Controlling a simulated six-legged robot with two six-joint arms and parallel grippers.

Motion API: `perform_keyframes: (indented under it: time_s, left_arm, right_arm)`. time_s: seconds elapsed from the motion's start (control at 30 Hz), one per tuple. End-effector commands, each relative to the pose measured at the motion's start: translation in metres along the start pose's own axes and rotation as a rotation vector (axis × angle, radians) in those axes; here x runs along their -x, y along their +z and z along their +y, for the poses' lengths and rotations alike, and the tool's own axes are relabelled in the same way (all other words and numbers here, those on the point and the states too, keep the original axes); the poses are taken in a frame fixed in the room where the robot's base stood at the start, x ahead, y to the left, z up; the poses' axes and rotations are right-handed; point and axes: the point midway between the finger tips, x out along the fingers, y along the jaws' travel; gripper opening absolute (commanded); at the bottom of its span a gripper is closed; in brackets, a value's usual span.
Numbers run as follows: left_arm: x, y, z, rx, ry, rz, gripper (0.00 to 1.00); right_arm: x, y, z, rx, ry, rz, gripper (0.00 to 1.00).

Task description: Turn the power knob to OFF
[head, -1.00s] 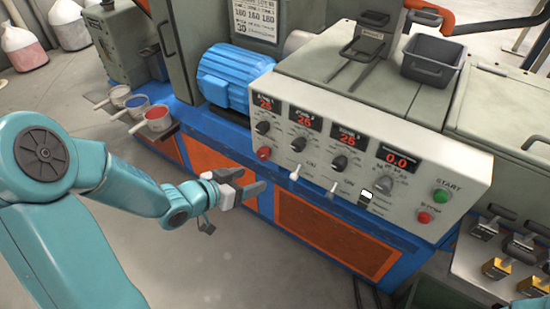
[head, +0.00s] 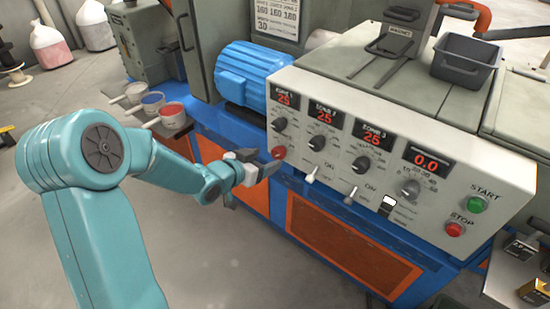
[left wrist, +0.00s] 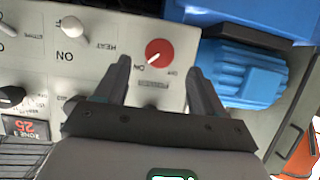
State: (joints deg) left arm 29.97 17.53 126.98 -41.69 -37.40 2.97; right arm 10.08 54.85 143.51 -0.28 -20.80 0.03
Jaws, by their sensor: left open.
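The red power knob (head: 279,153) is at the lower left of the pale control panel (head: 440,205). The left wrist view shows it upside down as a round red knob (left wrist: 159,52), its white mark pointing toward ON. My left gripper (head: 268,169) is open and empty, just in front of and below the knob in the head view. In the left wrist view its two fingers (left wrist: 160,72) point at the panel with the knob framed between their tips. I cannot tell whether they touch it. My right gripper is not in view.
A white toggle switch (head: 312,174) and black zone knobs (head: 280,125) sit close to the red knob. A blue motor (head: 245,75) stands beside the panel. Small cups of pellets (head: 172,113) stand on the ledge at left. Open floor lies in front.

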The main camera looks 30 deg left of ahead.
Motion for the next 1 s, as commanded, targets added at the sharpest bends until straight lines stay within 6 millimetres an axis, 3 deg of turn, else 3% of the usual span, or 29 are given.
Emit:
perform_keyframes:
  time_s: [0.1, 0.3, 0.67, 0.83, 0.87, 1.0]
  left_arm:
    - [-0.028, 0.001, 0.001, -0.001, 0.004, 0.0, 0.69]
    - [-0.052, 0.0, 0.001, -0.001, 0.002, 0.0, 0.69]
    - [-0.058, -0.001, 0.001, -0.001, 0.001, 0.0, 0.69]
    - [-0.057, -0.001, 0.001, -0.001, 0.001, 0.0, 0.17]
    - [-0.057, -0.001, 0.001, -0.001, 0.001, 0.0, 0.13]
    - [-0.057, -0.001, 0.0, 0.001, 0.002, 0.0, 0.14]
  right_arm:
    - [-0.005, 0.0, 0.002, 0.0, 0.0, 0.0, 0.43]
    - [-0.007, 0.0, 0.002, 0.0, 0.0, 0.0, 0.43]
    - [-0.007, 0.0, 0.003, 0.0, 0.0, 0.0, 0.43]
    - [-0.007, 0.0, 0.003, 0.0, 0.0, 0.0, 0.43]
    - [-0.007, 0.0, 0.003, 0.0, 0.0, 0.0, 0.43]
    - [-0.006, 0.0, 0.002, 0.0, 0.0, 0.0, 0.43]
